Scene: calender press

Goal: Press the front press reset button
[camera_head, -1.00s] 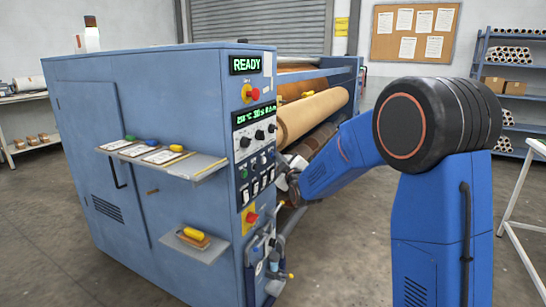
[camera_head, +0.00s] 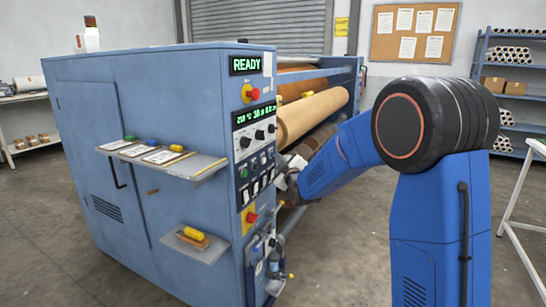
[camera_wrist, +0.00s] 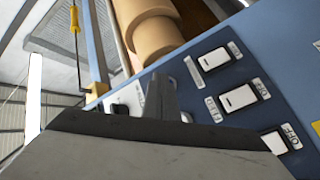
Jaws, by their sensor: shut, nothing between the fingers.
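The blue press control panel (camera_head: 242,137) faces right in the head view, with a READY display, knobs, small round buttons and white rocker switches. I cannot tell which control is the front press reset button; its label is unreadable. My gripper (camera_wrist: 160,82) is shut and empty, its fingertips close to the panel in the wrist view. White rocker switches (camera_wrist: 238,98) sit to the right of the fingers. Small round controls beside the fingers are partly hidden by my gripper. Contact with any of them cannot be told. In the head view the gripper end is small beside the panel's lower half.
Red emergency buttons (camera_head: 253,94) sit high and low on the panel. A tan roll (camera_head: 312,115) lies just behind it. A shelf with labelled items (camera_head: 165,156) juts from the cabinet's left face. Hoses hang below the panel.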

